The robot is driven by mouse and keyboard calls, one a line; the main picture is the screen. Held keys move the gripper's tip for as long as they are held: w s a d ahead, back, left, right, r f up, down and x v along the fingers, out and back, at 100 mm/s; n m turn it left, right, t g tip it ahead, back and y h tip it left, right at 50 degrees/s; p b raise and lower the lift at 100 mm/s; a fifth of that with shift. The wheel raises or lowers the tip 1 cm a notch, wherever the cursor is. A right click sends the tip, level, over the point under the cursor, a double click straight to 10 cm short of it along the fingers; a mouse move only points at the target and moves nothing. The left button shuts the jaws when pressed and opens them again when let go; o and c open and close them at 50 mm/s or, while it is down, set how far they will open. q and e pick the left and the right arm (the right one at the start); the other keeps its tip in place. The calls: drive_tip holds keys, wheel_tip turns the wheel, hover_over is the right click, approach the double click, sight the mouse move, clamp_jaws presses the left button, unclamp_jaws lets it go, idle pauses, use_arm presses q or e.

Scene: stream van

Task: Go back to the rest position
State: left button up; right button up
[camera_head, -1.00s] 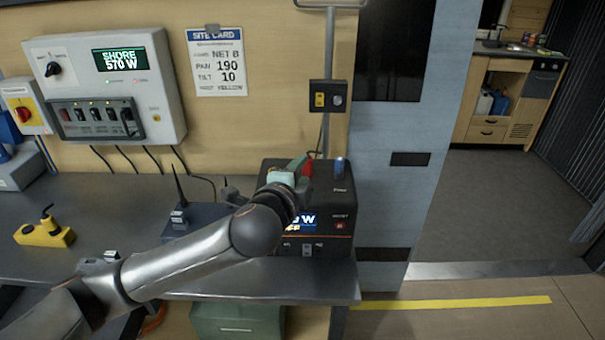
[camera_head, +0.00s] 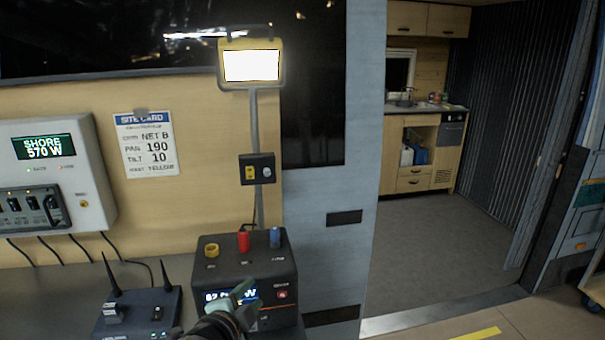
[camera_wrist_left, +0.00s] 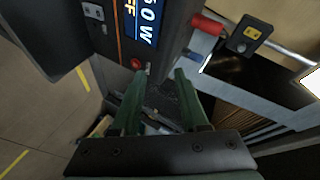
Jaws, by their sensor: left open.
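My left gripper (camera_head: 240,294) is in front of the black power box (camera_head: 222,262) on the bench, low in the head view. In the left wrist view its two green fingers (camera_wrist_left: 160,105) are spread apart with nothing between them. The box's lit display and red button face the gripper. Whether a fingertip touches the box I cannot tell. My right gripper is not in view.
A router with two antennas (camera_head: 140,308) stands left of the box. A lit lamp (camera_head: 251,65) on a pole rises behind it. A breaker panel (camera_head: 55,180) hangs at left. Free floor (camera_head: 450,240) lies to the right.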

use_arm(q)
drive_tip(key=s+d+f+n+g+h, duration=0.15)
drive_tip(key=s+f+n, duration=0.35)
drive_tip(key=f, duration=0.6)
drive_tip(key=s+a+f+n+g, duration=0.1)
drive_tip(key=s+f+n, duration=0.3)
drive_tip(key=s+f, duration=0.4)
drive_tip(key=s+a+f+n+g+y, duration=0.1)
drive_tip(key=s+a+f+n, duration=0.2)
drive_tip(key=s+f, duration=0.5)
drive_tip(key=s+a, duration=0.1)
drive_tip(key=s, duration=0.4)
drive_tip(key=shift+s+a+f+n, duration=0.15)
drive_tip(key=shift+a+f+n, duration=0.05)
drive_tip(key=shift+f+n, duration=0.2)
